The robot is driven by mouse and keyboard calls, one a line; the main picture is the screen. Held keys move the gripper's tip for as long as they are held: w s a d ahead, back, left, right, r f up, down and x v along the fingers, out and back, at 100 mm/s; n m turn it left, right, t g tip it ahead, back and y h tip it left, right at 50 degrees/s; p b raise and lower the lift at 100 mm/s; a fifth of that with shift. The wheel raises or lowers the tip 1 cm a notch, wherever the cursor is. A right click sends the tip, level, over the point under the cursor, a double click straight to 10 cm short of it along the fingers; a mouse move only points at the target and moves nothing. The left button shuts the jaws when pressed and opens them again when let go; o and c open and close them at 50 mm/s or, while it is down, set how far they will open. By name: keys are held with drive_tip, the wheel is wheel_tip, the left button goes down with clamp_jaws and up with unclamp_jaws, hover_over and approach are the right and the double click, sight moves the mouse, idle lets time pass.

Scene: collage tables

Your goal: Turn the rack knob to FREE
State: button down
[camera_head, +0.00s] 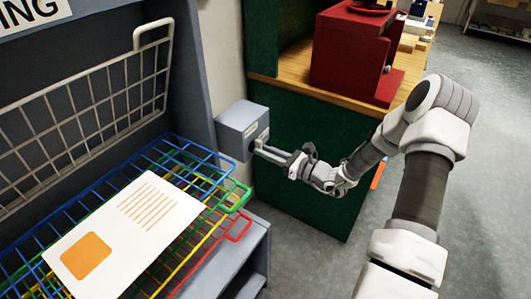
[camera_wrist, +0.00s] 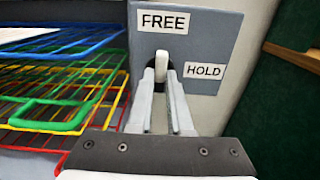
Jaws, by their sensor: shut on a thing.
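The rack knob (camera_wrist: 162,58) has a pale handle in front of a dark round base. It sits on a grey box with a FREE label (camera_wrist: 163,21) above it and a HOLD label (camera_wrist: 204,71) to its right. In the wrist view the handle points up, toward FREE. My gripper (camera_wrist: 163,76) is shut on the handle, and its fingers hide the lower part. In the head view the grey box (camera_head: 240,125) is fixed beside the rack, and my gripper (camera_head: 262,149) reaches it from the right.
Left of the box are stacked coloured wire trays (camera_head: 185,170) with a white sheet (camera_head: 125,232) on top. A grey wire grid (camera_head: 85,110) stands behind them. A green cabinet (camera_head: 300,120) with a dark red machine (camera_head: 355,60) is at the right. Grey floor (camera_head: 480,180) is clear.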

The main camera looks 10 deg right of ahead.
idle(0.4)
drive_tip(key=c, duration=0.8)
unclamp_jaws()
drive_tip(key=shift+c, duration=0.2)
drive_tip(key=v, duration=1.7)
drive_tip(key=shift+s+d+p, duration=0.2)
drive_tip(key=shift+p, duration=0.2)
drive_tip(key=shift+r, duration=0.15)
